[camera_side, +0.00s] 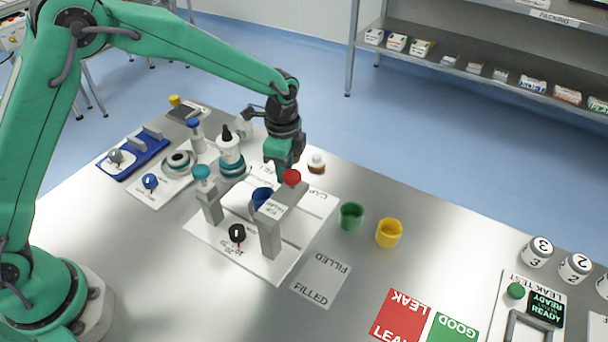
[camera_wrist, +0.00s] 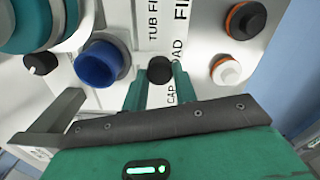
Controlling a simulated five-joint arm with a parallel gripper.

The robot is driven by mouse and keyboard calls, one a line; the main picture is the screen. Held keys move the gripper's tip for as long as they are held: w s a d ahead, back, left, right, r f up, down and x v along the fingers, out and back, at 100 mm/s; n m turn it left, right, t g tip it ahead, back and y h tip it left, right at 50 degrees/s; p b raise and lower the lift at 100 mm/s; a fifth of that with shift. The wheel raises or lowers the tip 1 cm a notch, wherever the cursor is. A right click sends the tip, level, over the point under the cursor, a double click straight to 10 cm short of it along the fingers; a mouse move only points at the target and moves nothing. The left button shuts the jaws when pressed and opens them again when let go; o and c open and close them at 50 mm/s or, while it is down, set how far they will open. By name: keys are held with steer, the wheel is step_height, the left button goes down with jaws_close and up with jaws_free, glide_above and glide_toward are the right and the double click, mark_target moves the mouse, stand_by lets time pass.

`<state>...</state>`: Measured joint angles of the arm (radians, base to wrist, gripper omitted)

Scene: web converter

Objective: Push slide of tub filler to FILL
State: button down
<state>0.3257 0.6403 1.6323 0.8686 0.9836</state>
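In the side view my gripper (camera_side: 285,170) points down behind a red-topped grey post on the white filler board (camera_side: 222,238); its fingertips are hidden. In the wrist view my gripper (camera_wrist: 161,78) has two green fingers apart, with a round black knob (camera_wrist: 160,69) between or just beyond their tips. I cannot tell if they touch it. A "TUB FILLER" label (camera_wrist: 154,28) is beside it. A blue tub (camera_wrist: 102,62) is to the left; it also shows in the side view (camera_side: 262,197). I cannot make out which part is the slide.
A red knob (camera_side: 292,177) and a teal-topped post (camera_side: 202,174) stand close to my gripper. Green (camera_side: 351,216) and yellow (camera_side: 389,233) cups stand right.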

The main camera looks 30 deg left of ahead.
steer(key=shift+a, duration=2.05)
steer(key=c, duration=1.1)
jaws_free()
steer(key=shift+r, duration=0.15)
step_height(320, 180, up, 8)
steer(key=shift+f, duration=0.2)
